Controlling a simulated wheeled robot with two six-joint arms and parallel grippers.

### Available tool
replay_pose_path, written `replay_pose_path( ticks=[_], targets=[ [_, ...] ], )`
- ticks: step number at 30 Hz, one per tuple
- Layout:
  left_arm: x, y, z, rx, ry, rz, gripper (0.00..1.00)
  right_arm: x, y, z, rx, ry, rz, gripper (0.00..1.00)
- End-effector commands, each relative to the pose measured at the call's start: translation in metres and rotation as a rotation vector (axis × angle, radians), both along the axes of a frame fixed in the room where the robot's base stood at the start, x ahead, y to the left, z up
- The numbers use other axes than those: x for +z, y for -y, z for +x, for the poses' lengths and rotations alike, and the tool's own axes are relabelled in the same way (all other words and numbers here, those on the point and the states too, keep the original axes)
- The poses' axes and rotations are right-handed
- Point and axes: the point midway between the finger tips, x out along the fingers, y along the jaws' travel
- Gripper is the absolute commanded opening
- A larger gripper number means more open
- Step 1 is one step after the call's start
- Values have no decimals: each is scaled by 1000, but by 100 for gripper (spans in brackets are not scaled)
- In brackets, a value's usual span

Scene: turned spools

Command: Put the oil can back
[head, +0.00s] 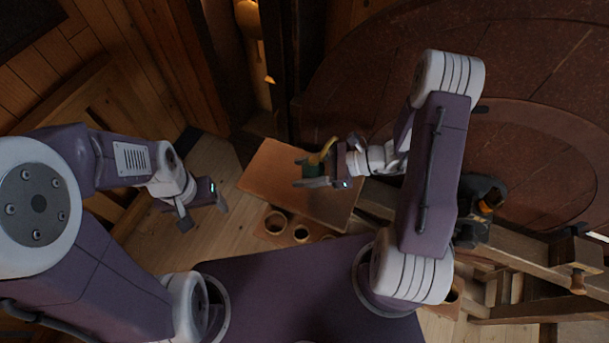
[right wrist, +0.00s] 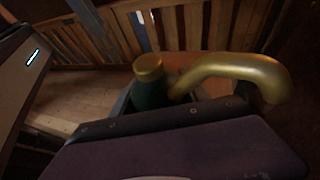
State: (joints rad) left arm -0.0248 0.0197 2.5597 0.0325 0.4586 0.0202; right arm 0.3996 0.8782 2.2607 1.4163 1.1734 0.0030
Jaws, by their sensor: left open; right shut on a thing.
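The oil can (head: 315,168) has a dark green body and a curved brass spout. In the right wrist view the green body with its brass cap (right wrist: 149,70) and the bent brass spout (right wrist: 235,66) show above the gripper, whose jaw hides the lower part. My right gripper (head: 313,172) is shut on the oil can and holds it over the brown board in the head view; its height above the board is hard to tell. My left gripper (head: 205,207) is open and empty over the wooden floor, left of the board.
A flat brown board (head: 268,172) lies below the right gripper. Several round holes or cups, one of them a dark-centred ring (head: 275,223), lie along its near side. A wooden bench (head: 535,262) and a dark object (head: 482,205) with an orange part are at the right. Floor at left is clear.

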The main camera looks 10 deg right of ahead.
Motion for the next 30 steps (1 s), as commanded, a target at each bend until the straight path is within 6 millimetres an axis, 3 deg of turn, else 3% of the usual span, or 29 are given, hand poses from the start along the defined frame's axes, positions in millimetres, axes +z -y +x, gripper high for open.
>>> replay_pose_path(
  ticks=[6, 16, 17, 18, 19, 30],
  targets=[
    [5, 0, 0, 0, 0, 0, 75, -31, 0, -1, 0, -3, 1, 0],
    [0, 0, 0, 0, 0, 0, 75, -36, 0, -1, 0, -1, 0, 0],
    [1, 0, 0, 0, 0, 0, 75, -35, 0, -1, 0, -1, 0, 59],
    [1, 0, 0, 0, 0, 0, 75, -34, 0, -1, 0, -1, -1, 70],
    [1, 0, 0, 0, 0, 0, 75, -34, 0, -1, -1, -2, -1, 75],
    [6, 0, 0, 0, 0, 0, 75, -29, 1, -1, -2, -1, 0, 75]
  ],
)
